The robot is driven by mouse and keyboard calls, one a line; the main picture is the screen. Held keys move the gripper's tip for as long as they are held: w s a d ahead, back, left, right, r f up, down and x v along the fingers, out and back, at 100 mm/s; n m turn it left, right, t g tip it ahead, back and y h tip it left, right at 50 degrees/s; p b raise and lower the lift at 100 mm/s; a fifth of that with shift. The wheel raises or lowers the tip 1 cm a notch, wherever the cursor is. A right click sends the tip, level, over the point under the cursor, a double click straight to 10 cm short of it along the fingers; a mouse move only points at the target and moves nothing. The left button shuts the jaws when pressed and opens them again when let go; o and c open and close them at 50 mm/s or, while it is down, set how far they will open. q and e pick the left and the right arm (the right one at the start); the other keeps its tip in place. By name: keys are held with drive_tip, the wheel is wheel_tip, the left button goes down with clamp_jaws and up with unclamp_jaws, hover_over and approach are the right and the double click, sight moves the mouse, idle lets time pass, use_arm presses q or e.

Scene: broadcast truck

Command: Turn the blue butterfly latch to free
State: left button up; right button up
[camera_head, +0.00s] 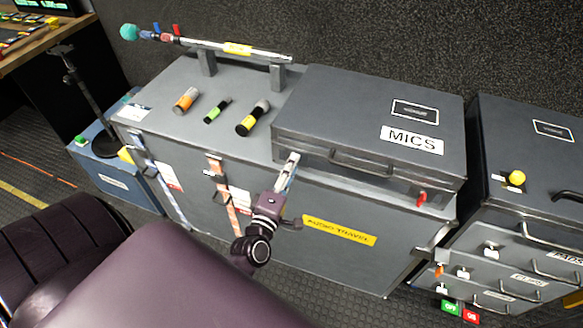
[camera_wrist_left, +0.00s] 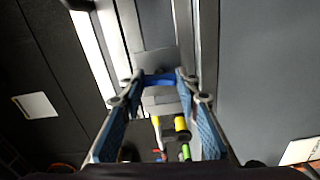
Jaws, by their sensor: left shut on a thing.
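The blue butterfly latch (camera_wrist_left: 159,79) shows in the left wrist view as a small blue piece on a grey metal plate. It sits between the two fingertips of my left gripper (camera_wrist_left: 160,84), which is shut on it. In the head view my left gripper (camera_head: 288,172) reaches the front left corner of the grey MICS case (camera_head: 340,110) and hides the latch there. I cannot tell the latch's exact turn angle. My right gripper is not in view.
The MICS case lies on a large grey trunk (camera_head: 250,190) labelled AUDIO TRAVEL. A red latch (camera_head: 421,198) is at the case's front right. A drawer case (camera_head: 530,180) is at right.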

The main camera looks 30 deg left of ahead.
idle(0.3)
use_arm(q)
drive_tip(key=o, duration=1.2)
drive_tip(key=shift+c, duration=0.2)
drive_tip(key=shift+s, duration=0.1)
drive_tip(key=v, duration=1.2)
drive_tip(key=s+d+f+m+g+h, duration=0.2)
drive_tip(key=s+d+f+m, duration=0.15)
drive_tip(key=f, duration=0.65)
drive_tip(key=s+d+f+m+g+h, duration=0.1)
drive_tip(key=s+d+f+m+g, duration=0.2)
drive_tip(key=f, duration=0.7)
drive_tip(key=s+d+f+m+g+h, duration=0.15)
drive_tip(key=f+m, duration=0.35)
drive_tip(key=f, duration=0.5)
drive_tip(key=s+a+f+m+g, duration=0.1)
drive_tip(key=s+f+m+g, duration=0.4)
drive_tip(key=s+f, duration=0.3)
drive_tip(key=s+a+f+m+g, duration=0.1)
drive_tip(key=s+f+m+g, duration=0.4)
drive_tip(key=s+f, duration=0.4)
drive_tip(key=s, duration=0.7)
drive_tip(key=shift+f, duration=0.15)
